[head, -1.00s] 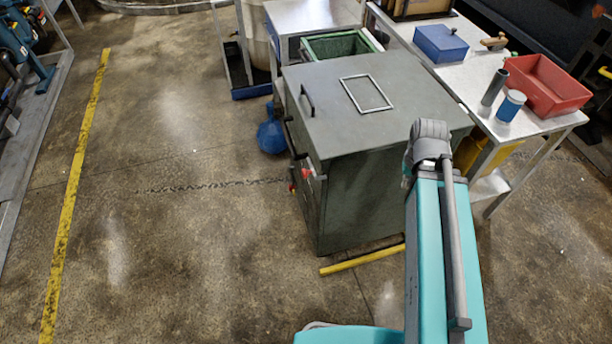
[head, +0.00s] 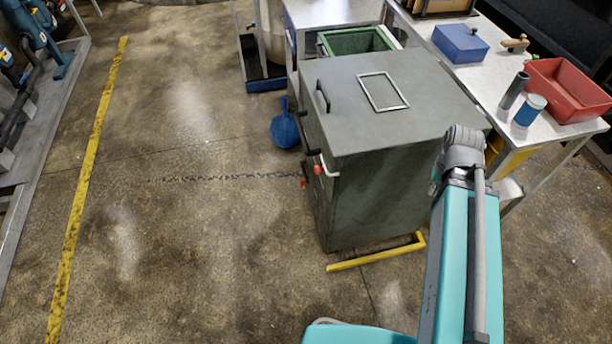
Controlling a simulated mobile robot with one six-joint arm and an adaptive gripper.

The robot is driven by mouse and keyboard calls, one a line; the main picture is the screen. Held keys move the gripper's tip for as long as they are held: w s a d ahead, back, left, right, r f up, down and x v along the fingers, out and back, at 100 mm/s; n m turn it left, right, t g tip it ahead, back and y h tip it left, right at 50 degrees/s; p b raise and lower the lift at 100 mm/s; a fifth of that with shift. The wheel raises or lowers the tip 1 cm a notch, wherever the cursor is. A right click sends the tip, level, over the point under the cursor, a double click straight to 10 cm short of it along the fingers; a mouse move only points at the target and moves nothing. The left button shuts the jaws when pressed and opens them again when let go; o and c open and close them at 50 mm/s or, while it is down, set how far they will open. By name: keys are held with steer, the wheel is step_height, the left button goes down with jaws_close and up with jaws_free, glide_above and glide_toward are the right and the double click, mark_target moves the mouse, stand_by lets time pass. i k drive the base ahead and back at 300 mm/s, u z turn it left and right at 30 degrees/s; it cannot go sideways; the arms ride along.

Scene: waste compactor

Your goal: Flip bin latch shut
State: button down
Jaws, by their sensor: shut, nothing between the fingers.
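The bin is a dark grey-green metal cabinet (head: 350,210) at centre right in the head view. Its flat lid (head: 430,100) is down and carries a pale rectangular frame and a dark handle (head: 323,95). On its narrow left face, near the front corner, is a thin pale bent bar (head: 327,167) with a red tip, which looks like the latch. I cannot tell whether it is shut. A small red part (head: 303,184) sits lower on that face. My teal arm rises at the right, in front of the bin's right corner. My gripper is not visible.
A metal table (head: 480,70) behind the bin holds a blue box (head: 460,43), a red tray (head: 568,90) and cans. A blue object (head: 284,130) lies beside the bin. A yellow bar (head: 375,260) lies at its foot. The floor left is clear.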

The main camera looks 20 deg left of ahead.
mark_target(317, 170)
steer(key=k, duration=1.7)
steer(key=u, duration=1)
steer(key=i, duration=1)
